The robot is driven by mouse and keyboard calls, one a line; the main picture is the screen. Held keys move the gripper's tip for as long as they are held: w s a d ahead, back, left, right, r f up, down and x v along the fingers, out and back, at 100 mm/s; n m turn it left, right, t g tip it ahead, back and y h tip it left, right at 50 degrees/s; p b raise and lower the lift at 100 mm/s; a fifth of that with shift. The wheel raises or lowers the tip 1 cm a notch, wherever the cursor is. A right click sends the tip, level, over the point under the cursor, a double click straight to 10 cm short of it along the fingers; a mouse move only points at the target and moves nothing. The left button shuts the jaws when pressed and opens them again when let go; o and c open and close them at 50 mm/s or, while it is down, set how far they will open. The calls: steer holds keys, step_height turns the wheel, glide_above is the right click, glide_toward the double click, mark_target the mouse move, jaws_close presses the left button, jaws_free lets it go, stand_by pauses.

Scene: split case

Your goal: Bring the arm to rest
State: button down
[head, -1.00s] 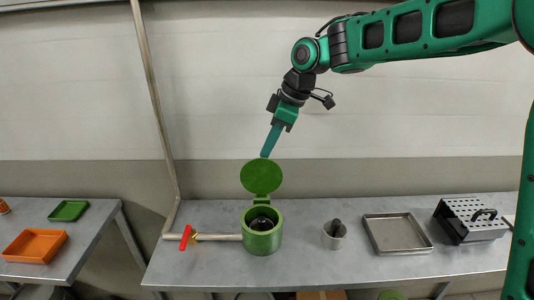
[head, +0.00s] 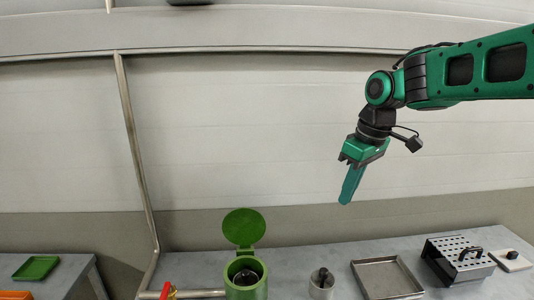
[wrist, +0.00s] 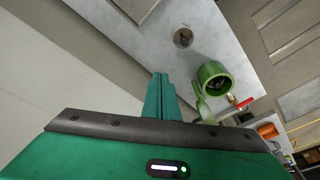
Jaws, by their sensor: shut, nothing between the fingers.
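My gripper (head: 350,186) is shut and empty. In the head view it points downward, high above the table and in front of the pale wall. In the wrist view its fingers (wrist: 160,97) are together with nothing between them. The green canister (head: 246,282) with its round lid (head: 243,228) raised stands on the table, lower left of my gripper. It also shows in the wrist view (wrist: 203,73), with a dark thing inside it.
A metal cup (head: 321,288) holding a dark object, an empty metal tray (head: 386,279) and a perforated metal box (head: 459,260) stand on the grey table. A pipe (head: 137,160) with a red handle (head: 167,290) runs at the left. A green tray (head: 36,268) sits on another table.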

steer(key=s+d+f+m+h, duration=0.1)
steer(key=s+d+f+m, duration=0.3)
steer(key=s+d+m, duration=0.55)
steer(key=s+d+f+m+g, duration=0.1)
steer(key=s+d+f+m, duration=0.1)
steer(key=s+d, duration=0.4)
steer(key=s+d+f+m, duration=0.3)
steer(key=s+d+f, duration=0.2)
steer(key=s, duration=0.8)
steer(key=shift+s+d+g+h, duration=0.15)
steer(key=shift+d+g+h, duration=0.2)
steer(key=shift+d, duration=0.2)
steer(key=shift+w+f, duration=0.3)
steer(key=shift+w, duration=0.4)
